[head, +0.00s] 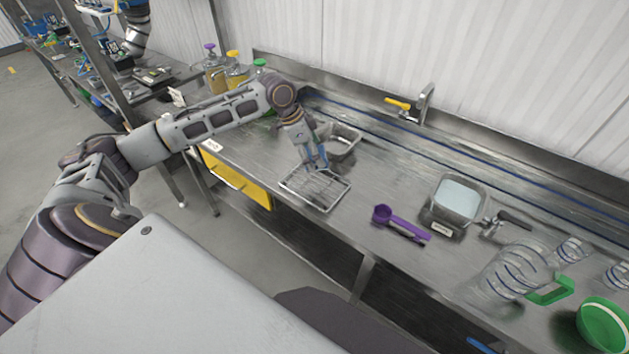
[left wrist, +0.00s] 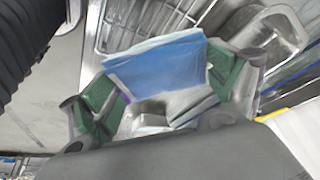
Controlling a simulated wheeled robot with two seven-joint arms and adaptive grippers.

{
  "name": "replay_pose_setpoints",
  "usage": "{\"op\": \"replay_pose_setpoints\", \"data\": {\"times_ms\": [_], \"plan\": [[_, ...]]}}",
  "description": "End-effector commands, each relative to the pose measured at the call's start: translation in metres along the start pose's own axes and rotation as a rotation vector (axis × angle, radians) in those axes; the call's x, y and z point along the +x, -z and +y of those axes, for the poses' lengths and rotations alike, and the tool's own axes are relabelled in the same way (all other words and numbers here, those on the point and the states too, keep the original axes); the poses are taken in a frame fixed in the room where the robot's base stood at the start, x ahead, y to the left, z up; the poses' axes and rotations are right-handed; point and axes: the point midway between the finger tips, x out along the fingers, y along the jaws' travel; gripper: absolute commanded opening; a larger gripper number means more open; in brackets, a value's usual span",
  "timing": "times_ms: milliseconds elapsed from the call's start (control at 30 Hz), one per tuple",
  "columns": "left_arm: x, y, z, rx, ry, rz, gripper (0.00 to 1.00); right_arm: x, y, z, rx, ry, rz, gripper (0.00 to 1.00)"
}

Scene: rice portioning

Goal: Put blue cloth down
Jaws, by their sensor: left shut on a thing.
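The blue cloth (left wrist: 160,70) is folded, with a pale edge, and sits between the green-padded fingers of my left gripper (left wrist: 165,92) in the left wrist view. In the head view my left gripper (head: 314,160) points down just above the back part of a wire rack (head: 312,203), and only a little blue of the cloth shows at its tip. I cannot tell whether the cloth touches the rack. The rack also shows in the left wrist view (left wrist: 103,28). My right gripper is not in view.
A metal pan (head: 345,150) stands just behind the rack. A purple scoop (head: 402,223), a tray of pale blue contents (head: 438,214) and clear jugs (head: 492,282) are to the right. Bottles with coloured caps (head: 237,78) stand at the back left. Bare counter lies between rack and scoop.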

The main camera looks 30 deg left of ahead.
Motion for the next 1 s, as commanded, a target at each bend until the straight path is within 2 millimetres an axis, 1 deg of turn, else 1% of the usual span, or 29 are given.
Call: {"op": "replay_pose_setpoints", "data": {"times_ms": [400, 533, 867, 1000], "plan": [[0.04, -0.016, 0.0, -0.002, -0.001, 0.0, 0.7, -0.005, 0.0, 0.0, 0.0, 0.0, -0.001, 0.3], [0.044, -0.018, 0.0, -0.001, -0.001, 0.001, 0.7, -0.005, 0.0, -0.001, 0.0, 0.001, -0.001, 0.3], [0.046, -0.019, 0.0, -0.001, -0.001, 0.0, 0.7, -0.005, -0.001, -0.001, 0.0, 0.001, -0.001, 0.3], [0.055, -0.023, 0.001, -0.001, -0.002, -0.001, 0.7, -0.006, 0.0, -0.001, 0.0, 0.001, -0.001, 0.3]]}}
